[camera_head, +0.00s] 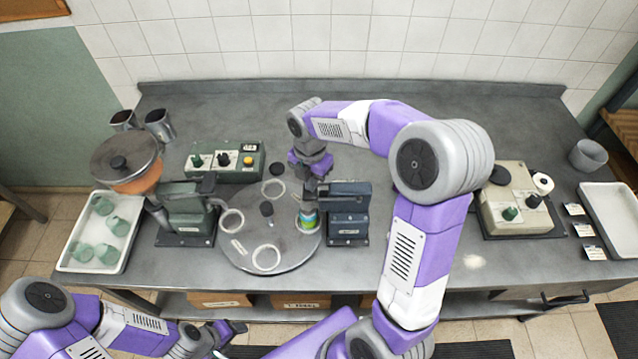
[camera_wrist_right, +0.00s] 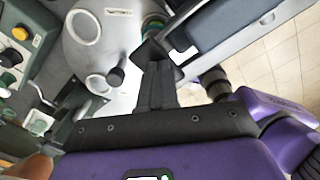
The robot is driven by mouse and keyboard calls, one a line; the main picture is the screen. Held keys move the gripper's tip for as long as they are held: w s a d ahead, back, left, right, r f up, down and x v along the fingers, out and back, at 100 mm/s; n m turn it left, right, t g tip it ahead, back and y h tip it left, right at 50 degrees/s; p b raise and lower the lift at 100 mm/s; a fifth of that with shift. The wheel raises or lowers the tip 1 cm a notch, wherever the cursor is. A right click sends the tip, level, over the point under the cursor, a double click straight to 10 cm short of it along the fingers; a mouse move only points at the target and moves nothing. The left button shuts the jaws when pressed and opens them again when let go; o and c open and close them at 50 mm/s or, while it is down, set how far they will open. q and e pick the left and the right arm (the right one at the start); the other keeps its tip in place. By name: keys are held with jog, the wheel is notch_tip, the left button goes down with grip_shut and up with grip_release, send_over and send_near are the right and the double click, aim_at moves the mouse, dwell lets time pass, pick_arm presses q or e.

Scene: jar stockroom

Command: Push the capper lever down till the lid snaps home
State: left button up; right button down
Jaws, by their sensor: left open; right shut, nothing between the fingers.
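The dark blue-grey capper (camera_head: 348,212) stands at the right edge of the round turntable. A jar with green, yellow and blue bands (camera_head: 309,219) stands upright under its head; its top is hidden. My right gripper (camera_head: 313,184) is shut and empty, pointing down just above the capper's head. In the right wrist view its closed fingers (camera_wrist_right: 157,72) reach to a dark part by the capper (camera_wrist_right: 222,35); I cannot tell whether they touch it, nor how far down the lever is. My left gripper (camera_head: 238,327) is open and empty, low in front of the table.
The turntable (camera_head: 240,253) has several pale ring holders and a small black knob. A green filling machine (camera_head: 186,212) with a hopper, a green control box (camera_head: 224,161) and a white tray of green jars (camera_head: 68,258) are left. A beige control box (camera_head: 518,207) is right.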

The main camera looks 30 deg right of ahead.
dwell(0.3)
jog(key=shift+r+p, duration=2.05)
jog(key=shift+r, duration=0.2)
notch_tip(320, 180, up, 5)
jog(key=p, duration=0.4)
